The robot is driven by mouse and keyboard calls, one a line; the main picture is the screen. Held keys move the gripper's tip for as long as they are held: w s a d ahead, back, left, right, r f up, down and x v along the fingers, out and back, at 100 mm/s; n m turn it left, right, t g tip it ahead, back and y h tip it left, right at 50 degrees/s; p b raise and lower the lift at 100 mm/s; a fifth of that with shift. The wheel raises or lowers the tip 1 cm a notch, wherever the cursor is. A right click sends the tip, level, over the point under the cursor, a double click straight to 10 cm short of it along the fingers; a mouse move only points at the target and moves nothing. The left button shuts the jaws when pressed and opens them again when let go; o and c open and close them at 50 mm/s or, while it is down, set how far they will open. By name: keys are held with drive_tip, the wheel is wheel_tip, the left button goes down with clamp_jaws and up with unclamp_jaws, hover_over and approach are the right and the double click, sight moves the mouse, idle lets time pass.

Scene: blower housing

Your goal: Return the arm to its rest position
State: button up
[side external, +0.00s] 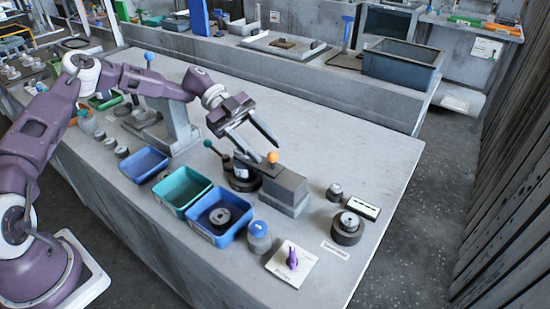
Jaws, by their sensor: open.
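My gripper (259,138) is open and empty. It hangs above the middle of the grey workbench (340,150), at the end of my purple arm, which reaches in from the left. Its fingers point down and to the right, near a grey block fixture with an orange ball on top (285,186). I cannot tell the exact gap between the fingertips and the fixture. A dark round base with a green-knobbed lever (243,176) stands just left of the fixture, below the gripper.
A blue bin (145,164), a green bin (183,190) and a blue bin holding a dark round part (206,232) stand in front. A jar (259,238), a purple-handled switch plate (291,260) and round dark parts (347,229) lie right. The bench's back right is clear.

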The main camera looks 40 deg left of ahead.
drive_tip(key=shift+a+r, duration=0.15)
drive_tip(key=shift+a, duration=0.25)
drive_tip(key=shift+d+r, duration=0.1)
drive_tip(key=shift+r, duration=0.05)
drive_tip(key=d+r+y, duration=0.1)
drive_tip(key=s+r+n+y, duration=0.1)
drive_tip(key=y, duration=0.1)
drive_tip(key=shift+s+d+r+y, duration=0.1)
drive_tip(key=shift+d+r+y, duration=0.2)
drive_tip(key=shift+d+r, duration=0.1)
drive_tip(key=s+a+r+n+t+y, duration=0.2)
drive_tip(key=s+r+n+y, duration=0.1)
drive_tip(key=s+n, duration=0.4)
drive_tip(key=s+a+r+n+t+y, duration=0.2)
drive_tip(key=s+n, duration=0.5)
drive_tip(key=s, duration=0.5)
drive_tip(key=s+a+r+n+t+y, duration=0.2)
drive_tip(key=s+r+n+t+y, duration=0.1)
drive_tip(key=s, duration=0.7)
wheel_tip(320, 180, up, 3)
drive_tip(key=n+y, duration=0.1)
drive_tip(key=n, duration=0.2)
drive_tip(key=shift+a+n+y, duration=0.35)
drive_tip(key=shift+n+y, duration=0.05)
